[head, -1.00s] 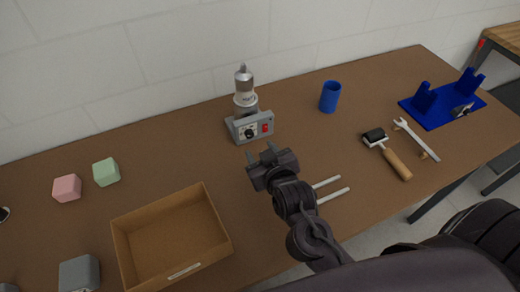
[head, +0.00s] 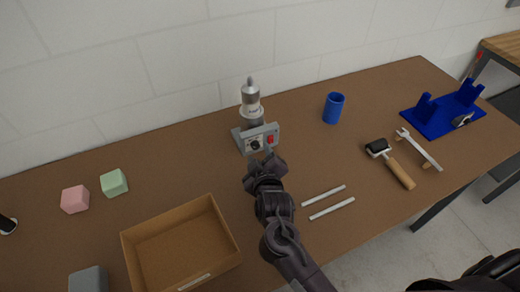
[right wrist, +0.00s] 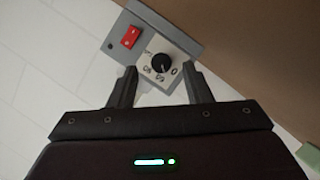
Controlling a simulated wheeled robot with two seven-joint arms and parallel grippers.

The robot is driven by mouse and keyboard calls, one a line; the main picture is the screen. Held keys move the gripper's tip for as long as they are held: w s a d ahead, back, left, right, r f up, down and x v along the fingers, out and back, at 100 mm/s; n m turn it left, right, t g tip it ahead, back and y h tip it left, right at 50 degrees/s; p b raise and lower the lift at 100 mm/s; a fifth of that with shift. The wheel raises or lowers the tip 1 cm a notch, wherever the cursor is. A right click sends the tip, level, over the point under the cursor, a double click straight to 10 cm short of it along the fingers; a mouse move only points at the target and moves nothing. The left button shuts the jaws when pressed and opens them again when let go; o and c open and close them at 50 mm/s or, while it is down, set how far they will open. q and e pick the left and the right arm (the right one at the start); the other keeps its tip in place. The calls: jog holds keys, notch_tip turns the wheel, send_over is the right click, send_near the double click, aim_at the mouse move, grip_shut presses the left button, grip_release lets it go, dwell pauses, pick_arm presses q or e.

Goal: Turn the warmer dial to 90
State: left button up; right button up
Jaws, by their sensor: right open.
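The warmer (head: 240,137) is a grey box with a silver bottle-like top, standing near the back wall in the head view. Its front panel carries a black dial (head: 255,145) on a white scale plate and a red switch (head: 270,139). My right gripper (head: 264,160) is just in front of the panel. In the right wrist view the dial (right wrist: 161,64) lies ahead of and between the two open fingers (right wrist: 156,88), with nothing held. The dial's pointer setting is too small to read. My left gripper is not in view.
A blue cup (head: 333,108) stands right of the warmer. An open cardboard box (head: 128,262), pink (head: 75,199) and green (head: 113,183) blocks lie to the left. Two white rods (head: 328,203), a roller (head: 392,163), a wrench (head: 420,149) and a blue stand (head: 438,122) are to the right.

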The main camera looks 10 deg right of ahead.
aim_at(255, 146)
jog(key=shift+x, duration=1.35)
jog(key=shift+a, duration=0.1)
grip_shut()
